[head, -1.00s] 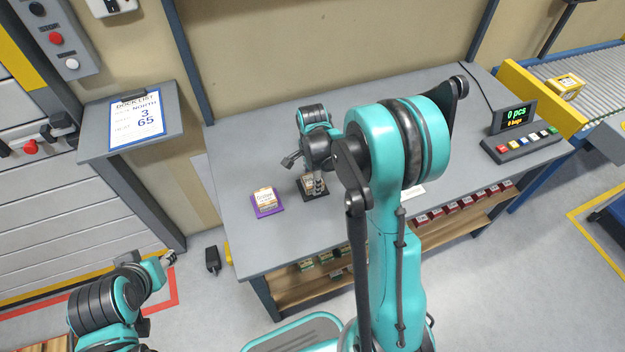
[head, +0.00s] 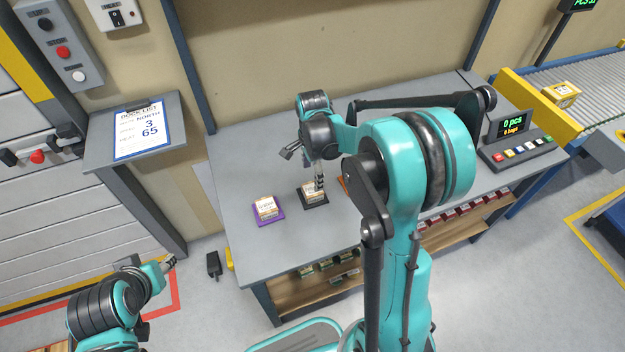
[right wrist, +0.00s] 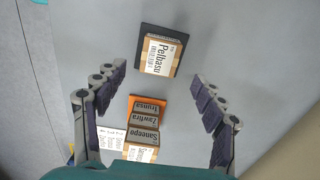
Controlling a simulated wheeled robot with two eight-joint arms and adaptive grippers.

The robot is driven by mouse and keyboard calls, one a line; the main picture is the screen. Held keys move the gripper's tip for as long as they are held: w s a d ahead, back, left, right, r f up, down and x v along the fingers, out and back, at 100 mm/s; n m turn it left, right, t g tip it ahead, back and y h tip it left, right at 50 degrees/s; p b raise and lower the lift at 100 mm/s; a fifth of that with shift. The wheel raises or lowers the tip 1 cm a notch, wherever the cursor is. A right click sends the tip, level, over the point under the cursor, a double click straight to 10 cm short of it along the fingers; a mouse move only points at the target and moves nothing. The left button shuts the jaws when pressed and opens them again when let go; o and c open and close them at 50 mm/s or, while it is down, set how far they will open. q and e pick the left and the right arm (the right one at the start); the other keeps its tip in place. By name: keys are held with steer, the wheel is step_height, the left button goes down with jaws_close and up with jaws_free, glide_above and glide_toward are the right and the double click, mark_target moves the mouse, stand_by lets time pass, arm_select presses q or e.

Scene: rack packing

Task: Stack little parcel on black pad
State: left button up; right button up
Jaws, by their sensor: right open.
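The black pad (head: 322,203) lies on the grey table with a small tan and white parcel (head: 312,190) on it. In the right wrist view the pad (right wrist: 144,35) is ahead of my fingers, and the parcel (right wrist: 162,55) lies on it with its printed label up. My right gripper (head: 320,178) is open, apart from that parcel; in the wrist view nothing is between its fingers (right wrist: 165,85). Its fingers partly cover the pad area in the head view. My left gripper (head: 168,264) is off the table at lower left, too small to read.
A purple pad (head: 279,216) with a parcel (head: 266,205) lies left of the black one. An orange pad (right wrist: 148,99) holds several labelled parcels (right wrist: 145,122) nearer my wrist; a white card (right wrist: 110,142) is beside it. A button console (head: 520,150) stands at the table's right.

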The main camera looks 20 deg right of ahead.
mark_target(313, 188)
steer(key=s+a+r+n+t, duration=0.4)
steer(key=s+r+n, duration=0.5)
steer(key=r, duration=0.3)
steer(key=s+a+n+t, duration=0.3)
steer(key=s+n, duration=0.4)
steer(key=n, duration=0.2)
steer(key=shift+n+p, duration=0.3)
steer(key=shift+p, duration=0.15)
